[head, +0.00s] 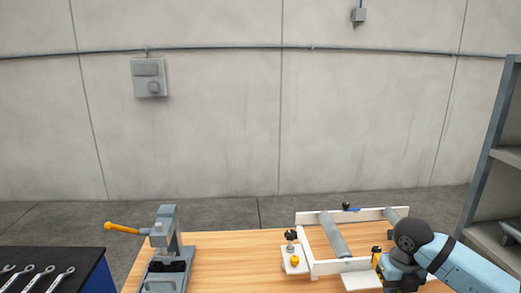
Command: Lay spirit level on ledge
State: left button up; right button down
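I cannot make out a spirit level for certain. A small yellow piece (376,259) shows beside my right gripper (384,272); I cannot tell whether it is held or part of the fixture. My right gripper is at the right end of a white frame fixture (328,267) on the wooden bench, and its fingers are mostly hidden by its own body. A white flat piece (361,281) lies just left of the gripper; I cannot tell whether it is the ledge. My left gripper is out of view.
The fixture carries a grey bar (333,236), a black knob (291,235) and a yellow knob (295,261). A grey press with an orange handle (123,228) stands left on the bench (235,262). Wrenches (40,276) lie far left; a shelf rack (491,150) stands right.

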jog(key=s+a+m, duration=0.3)
jog(key=s+m, duration=0.1)
jog(key=m, duration=1.4)
jog(key=s+a+m+p, duration=0.1)
jog(key=s+a+m, duration=0.3)
jog(key=m, duration=1.4)
jog(key=shift+s+a+r, duration=0.15)
jog(key=shift+a+r, duration=0.1)
jog(key=shift+r, duration=0.1)
